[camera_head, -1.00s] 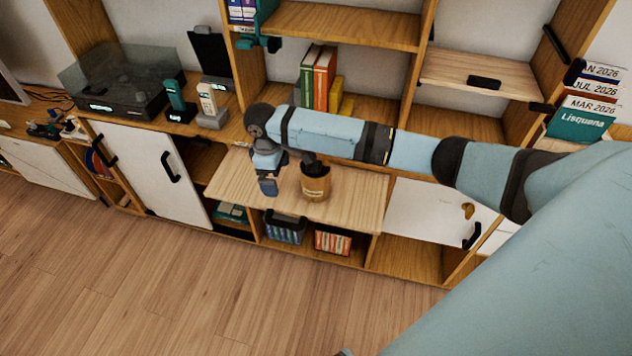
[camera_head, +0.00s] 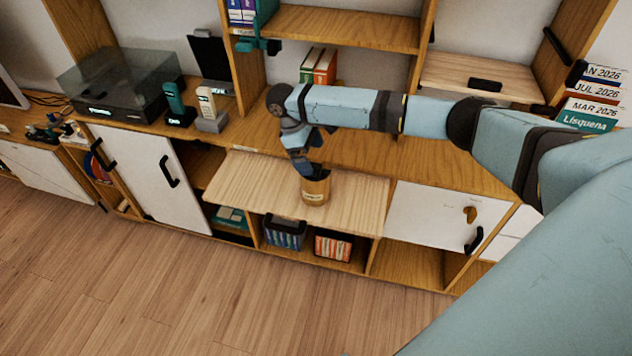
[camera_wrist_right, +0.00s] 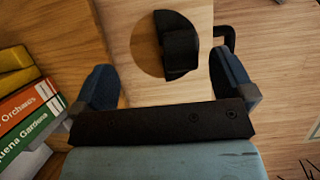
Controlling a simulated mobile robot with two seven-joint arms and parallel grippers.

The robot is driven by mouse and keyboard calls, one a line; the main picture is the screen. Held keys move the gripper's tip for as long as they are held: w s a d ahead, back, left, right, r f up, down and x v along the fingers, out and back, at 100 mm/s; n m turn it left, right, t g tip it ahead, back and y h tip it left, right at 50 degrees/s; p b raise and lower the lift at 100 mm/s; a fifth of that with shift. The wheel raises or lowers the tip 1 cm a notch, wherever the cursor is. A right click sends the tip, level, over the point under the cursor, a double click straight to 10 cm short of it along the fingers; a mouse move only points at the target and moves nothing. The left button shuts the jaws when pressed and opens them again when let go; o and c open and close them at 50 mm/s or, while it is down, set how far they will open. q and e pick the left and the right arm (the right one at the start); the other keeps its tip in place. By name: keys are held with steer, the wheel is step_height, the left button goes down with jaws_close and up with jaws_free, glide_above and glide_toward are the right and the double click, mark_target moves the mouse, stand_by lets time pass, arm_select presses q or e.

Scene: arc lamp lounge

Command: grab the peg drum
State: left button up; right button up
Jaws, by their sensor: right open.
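The peg drum (camera_head: 316,192) looks like a brown round container with a pale label, standing on the pale fold-down board (camera_head: 250,185). A black piece (camera_wrist_right: 180,48) shows at its top in the right wrist view, where the drum's brown round edge (camera_wrist_right: 146,50) also shows. My right gripper (camera_head: 305,168) is at the drum's upper rim in the head view and partly covers it. In the right wrist view my right gripper (camera_wrist_right: 164,62) is open, with one finger to each side of the drum. I cannot tell whether they touch. My left gripper is not in view.
Upright books (camera_head: 318,66) stand on the shelf behind my arm, and show close at left in the right wrist view (camera_wrist_right: 25,115). Baskets (camera_head: 284,234) sit below the board. A turntable (camera_head: 120,85) and two handsets stand at left. The board's right part is clear.

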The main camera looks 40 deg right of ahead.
mark_target(318, 167)
steer(key=x, duration=0.5)
steer(key=shift+s, duration=0.25)
steer(key=shift+c, duration=0.5)
steer(key=c, duration=1.3)
steer(key=shift+o, duration=0.2)
steer(key=shift+r, duration=0.1)
